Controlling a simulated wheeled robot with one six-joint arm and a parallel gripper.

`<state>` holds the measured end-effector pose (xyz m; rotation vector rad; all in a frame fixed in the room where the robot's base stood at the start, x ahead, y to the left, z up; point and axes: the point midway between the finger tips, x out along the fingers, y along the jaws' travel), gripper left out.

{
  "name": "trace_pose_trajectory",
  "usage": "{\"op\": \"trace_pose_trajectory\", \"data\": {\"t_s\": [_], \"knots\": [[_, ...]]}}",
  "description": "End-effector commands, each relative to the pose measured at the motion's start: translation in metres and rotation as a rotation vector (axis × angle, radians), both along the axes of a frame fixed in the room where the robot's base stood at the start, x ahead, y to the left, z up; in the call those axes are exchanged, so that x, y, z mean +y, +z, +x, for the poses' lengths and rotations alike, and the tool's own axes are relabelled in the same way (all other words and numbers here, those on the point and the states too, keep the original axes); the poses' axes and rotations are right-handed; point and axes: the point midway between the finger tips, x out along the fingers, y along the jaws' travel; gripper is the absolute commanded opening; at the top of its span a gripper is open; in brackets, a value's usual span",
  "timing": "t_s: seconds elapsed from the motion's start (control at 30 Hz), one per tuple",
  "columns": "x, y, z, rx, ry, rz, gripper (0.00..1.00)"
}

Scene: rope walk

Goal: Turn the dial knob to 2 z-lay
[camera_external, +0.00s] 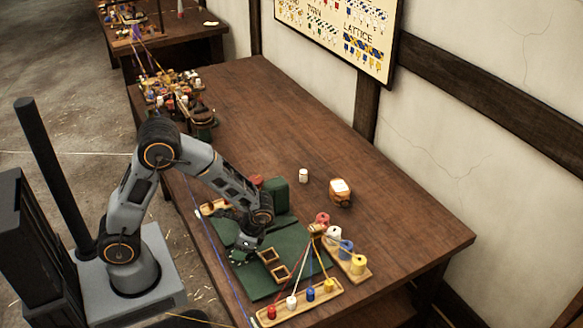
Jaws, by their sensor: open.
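My gripper (246,246) is low over the green board (292,240) on the wooden table, near the board's left part. The jaws are open, though they look small and dark here. I cannot make out the dial knob or its marks; my wrist and gripper cover part of the board. A dark green upright block (275,194) stands at the board's back edge.
A wooden rack (300,303) with coloured pegs and strings stands at the front, beside a spool rack (357,263). A white cylinder (304,175) and an orange-brown jar (340,193) stand behind the board. Clutter (180,95) fills the far left; the table's back middle is clear.

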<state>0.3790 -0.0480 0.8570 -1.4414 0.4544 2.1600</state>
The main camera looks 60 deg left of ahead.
Motion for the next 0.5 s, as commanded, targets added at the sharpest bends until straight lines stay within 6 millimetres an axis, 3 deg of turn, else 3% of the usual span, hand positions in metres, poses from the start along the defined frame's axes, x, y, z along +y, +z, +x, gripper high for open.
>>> {"op": "trace_pose_trajectory", "data": {"t_s": [0.5], "knots": [[-0.021, 0.088, 0.031, -0.006, -0.002, -0.002, 0.59]]}}
